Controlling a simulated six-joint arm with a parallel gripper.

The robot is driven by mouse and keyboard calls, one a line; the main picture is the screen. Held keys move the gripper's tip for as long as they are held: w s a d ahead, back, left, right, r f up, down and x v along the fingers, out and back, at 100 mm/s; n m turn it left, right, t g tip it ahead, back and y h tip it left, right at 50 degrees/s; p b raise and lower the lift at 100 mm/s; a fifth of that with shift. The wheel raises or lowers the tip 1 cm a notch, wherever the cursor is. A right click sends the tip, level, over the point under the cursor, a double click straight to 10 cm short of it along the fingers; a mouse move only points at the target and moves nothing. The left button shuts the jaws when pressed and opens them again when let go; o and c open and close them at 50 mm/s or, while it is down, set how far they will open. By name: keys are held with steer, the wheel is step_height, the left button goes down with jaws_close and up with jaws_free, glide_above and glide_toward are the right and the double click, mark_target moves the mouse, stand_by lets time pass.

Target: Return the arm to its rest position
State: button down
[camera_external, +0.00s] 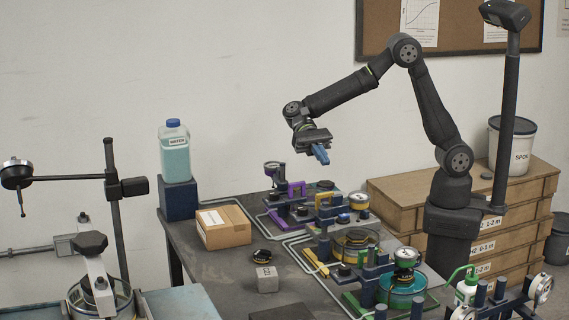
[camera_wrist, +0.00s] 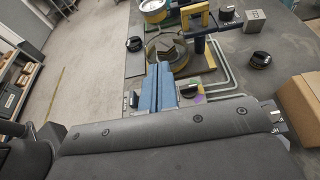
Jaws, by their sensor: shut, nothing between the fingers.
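My gripper (camera_external: 320,154) has blue fingers and hangs in the air above the table's rear fixtures. In the external view my arm is raised and bent, with the forearm reaching left and slightly down from a high elbow. In the wrist view the gripper's blue fingers (camera_wrist: 164,76) lie side by side and close together, with nothing held between them. They appear in front of a round yellow-and-black fixture. Nothing seems to touch the gripper.
The dark table (camera_external: 205,270) holds a cardboard box (camera_external: 223,227), a grey cube (camera_external: 265,279), and several lever fixtures and gauges. A dark post (camera_external: 508,110) rises right of my arm. Air around the gripper is clear.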

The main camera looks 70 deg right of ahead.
steer(key=shift+w+d+r, duration=0.2)
steer(key=shift+w+d, duration=0.3)
steer(key=shift+s, duration=0.1)
steer(key=x, duration=1.8)
steer(key=shift+s+a, duration=0.25)
steer(key=shift+a, duration=0.05)
steer(key=shift+f, duration=0.1)
